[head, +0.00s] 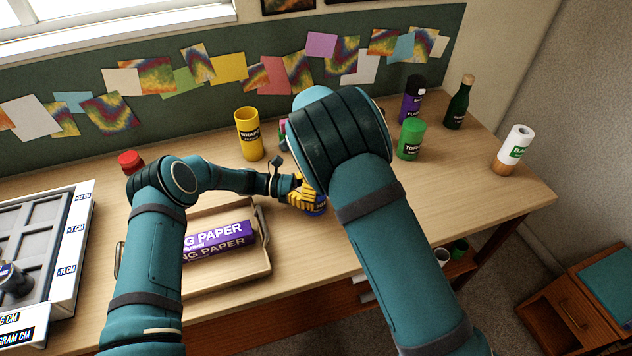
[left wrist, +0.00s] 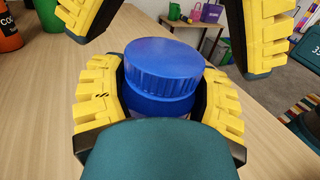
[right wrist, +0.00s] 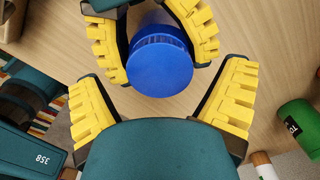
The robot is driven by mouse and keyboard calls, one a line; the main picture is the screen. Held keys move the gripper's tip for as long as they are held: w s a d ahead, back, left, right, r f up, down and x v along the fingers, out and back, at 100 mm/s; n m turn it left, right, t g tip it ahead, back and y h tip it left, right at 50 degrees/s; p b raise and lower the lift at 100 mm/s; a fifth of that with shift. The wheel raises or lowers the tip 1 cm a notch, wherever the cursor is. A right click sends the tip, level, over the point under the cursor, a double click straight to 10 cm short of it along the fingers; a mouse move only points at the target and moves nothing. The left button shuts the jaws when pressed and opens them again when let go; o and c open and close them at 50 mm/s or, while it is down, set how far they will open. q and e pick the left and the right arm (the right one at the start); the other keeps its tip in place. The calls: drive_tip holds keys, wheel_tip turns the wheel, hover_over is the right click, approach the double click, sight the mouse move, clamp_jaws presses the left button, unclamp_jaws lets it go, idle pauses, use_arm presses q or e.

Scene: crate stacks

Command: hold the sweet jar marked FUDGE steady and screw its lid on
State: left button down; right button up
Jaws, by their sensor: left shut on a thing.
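The sweet jar is blue with a ridged blue lid (left wrist: 162,62) on top. The jar's upper body (left wrist: 160,104) shows below the lid in the left wrist view, and the lid looks slightly tilted on it. The FUDGE label cannot be read. My left gripper (head: 303,192) is shut around the jar (head: 319,209), which stands upright near the table's middle. My right gripper (right wrist: 162,76) is open, its yellow fingers apart on either side of the lid (right wrist: 160,67) and not touching it. In the head view my right arm hides it.
A tray (head: 262,268) with a purple paper box (head: 219,240) lies left of the jar. A yellow WRAPS container (head: 249,134) stands behind. A green tub (head: 411,139), purple bottle (head: 411,100), dark green bottle (head: 459,103) and white roll (head: 514,148) stand right. The table's right front is clear.

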wheel_tip(320, 180, up, 12)
idle(0.7)
use_arm(q)
unclamp_jaws()
drive_tip(key=shift+a, duration=0.1)
drive_tip(key=a, duration=0.4)
drive_tip(key=w+a, duration=0.1)
drive_tip(key=a, duration=0.2)
drive_tip(key=shift+w+a, duration=0.1)
idle(0.3)
